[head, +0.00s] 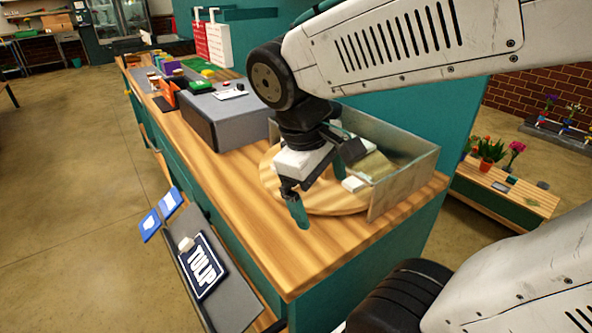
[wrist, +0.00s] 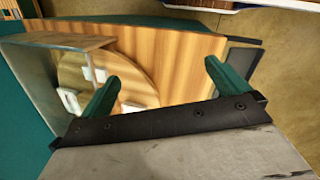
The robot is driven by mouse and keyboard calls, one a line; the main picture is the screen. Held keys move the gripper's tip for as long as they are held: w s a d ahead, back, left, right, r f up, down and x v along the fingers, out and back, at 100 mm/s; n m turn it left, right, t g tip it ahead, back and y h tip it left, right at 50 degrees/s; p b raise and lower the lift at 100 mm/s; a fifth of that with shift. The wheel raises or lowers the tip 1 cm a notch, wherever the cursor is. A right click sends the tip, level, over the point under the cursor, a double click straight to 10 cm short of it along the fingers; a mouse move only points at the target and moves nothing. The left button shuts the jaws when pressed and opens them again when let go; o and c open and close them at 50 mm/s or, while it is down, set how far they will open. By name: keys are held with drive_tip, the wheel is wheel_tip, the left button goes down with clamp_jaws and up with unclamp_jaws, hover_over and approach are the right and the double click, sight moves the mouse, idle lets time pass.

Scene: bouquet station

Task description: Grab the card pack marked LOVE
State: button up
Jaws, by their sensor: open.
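No pack with a readable LOVE mark shows in either view. Small white packs lie on a round wooden board; one white pack (head: 353,184) shows in the head view. In the wrist view, white packs lie on the board at its left side (wrist: 95,75) and near the clear wall (wrist: 68,101), with another partly behind a finger (wrist: 131,107). Their marks cannot be read. My gripper (wrist: 160,75) is open with green fingers and nothing between them. In the head view it hangs above the round board (head: 325,207), near the counter's front edge.
A clear-walled enclosure (head: 405,190) stands around the back and right of the board. A grey box (head: 225,118) stands on the wooden counter to the left. A TULIP sign (head: 203,266) and blue cards (head: 150,225) are on a lower ledge. The counter's near corner is bare.

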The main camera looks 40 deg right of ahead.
drive_tip(key=w+f+n+h, duration=0.2)
drive_tip(key=w+n+h, duration=0.1)
drive_tip(key=w, duration=0.3)
drive_tip(key=w+f+n+h, duration=0.3)
drive_tip(key=w+n+h, duration=0.1)
drive_tip(key=w+n, duration=0.2)
drive_tip(key=w+f+n+h, duration=0.2)
drive_tip(key=w+n+h, duration=0.2)
drive_tip(key=w, duration=0.3)
drive_tip(key=shift+w+f+n+t, duration=0.15)
drive_tip(key=shift+n+t, duration=0.25)
drive_tip(key=shift+n, duration=0.3)
drive_tip(key=shift+w+d+f, duration=0.1)
drive_tip(key=shift+w+f, duration=0.05)
drive_tip(key=shift+d+f, duration=0.15)
drive_tip(key=shift+d, duration=0.15)
drive_tip(key=x, duration=0.7)
drive_tip(key=shift+w, duration=0.2)
drive_tip(key=shift+r, duration=0.2)
drive_tip(key=c, duration=0.7)
